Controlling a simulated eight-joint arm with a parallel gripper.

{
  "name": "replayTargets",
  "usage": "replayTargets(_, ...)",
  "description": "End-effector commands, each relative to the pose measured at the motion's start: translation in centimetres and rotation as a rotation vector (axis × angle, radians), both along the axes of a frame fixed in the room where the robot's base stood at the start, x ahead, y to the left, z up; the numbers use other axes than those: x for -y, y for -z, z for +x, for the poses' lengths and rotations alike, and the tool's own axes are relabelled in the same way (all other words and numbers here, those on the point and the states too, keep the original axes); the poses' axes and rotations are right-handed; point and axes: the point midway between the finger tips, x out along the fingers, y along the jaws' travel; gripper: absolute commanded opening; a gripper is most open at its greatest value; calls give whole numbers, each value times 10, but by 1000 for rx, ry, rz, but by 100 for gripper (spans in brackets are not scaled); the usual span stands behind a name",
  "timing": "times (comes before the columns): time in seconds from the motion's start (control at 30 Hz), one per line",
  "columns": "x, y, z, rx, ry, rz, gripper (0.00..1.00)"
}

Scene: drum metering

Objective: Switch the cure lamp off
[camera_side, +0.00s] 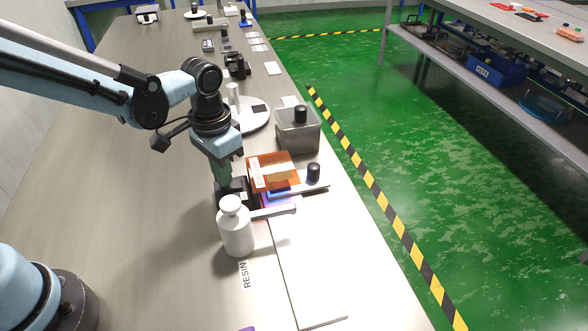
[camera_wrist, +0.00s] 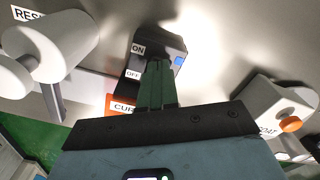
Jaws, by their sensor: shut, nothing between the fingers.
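The lamp's switch box (camera_wrist: 160,48) is dark, with ON and OFF labels on its left side and a small blue patch on its right. My gripper (camera_wrist: 158,66) is shut and empty, its green fingertips right at the box; I cannot tell whether they touch it. In the side view my gripper (camera_side: 223,180) points down at the dark box (camera_side: 222,190), which is partly hidden behind a white bottle. Beside it stands an orange see-through shield (camera_side: 281,166) with a blue-violet glow under it. An orange label (camera_wrist: 121,104) starting "CUR" is partly covered by my gripper.
The white bottle (camera_side: 236,232) stands close in front of my gripper, near the RESIN label (camera_side: 246,274). A metal container (camera_side: 297,135) and a round disc (camera_side: 252,117) stand farther back. The bench's left side is clear.

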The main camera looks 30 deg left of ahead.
Motion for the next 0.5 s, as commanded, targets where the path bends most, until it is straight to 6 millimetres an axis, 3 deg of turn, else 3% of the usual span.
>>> replayTargets(0.5,0,7,0,0,0,0,0)
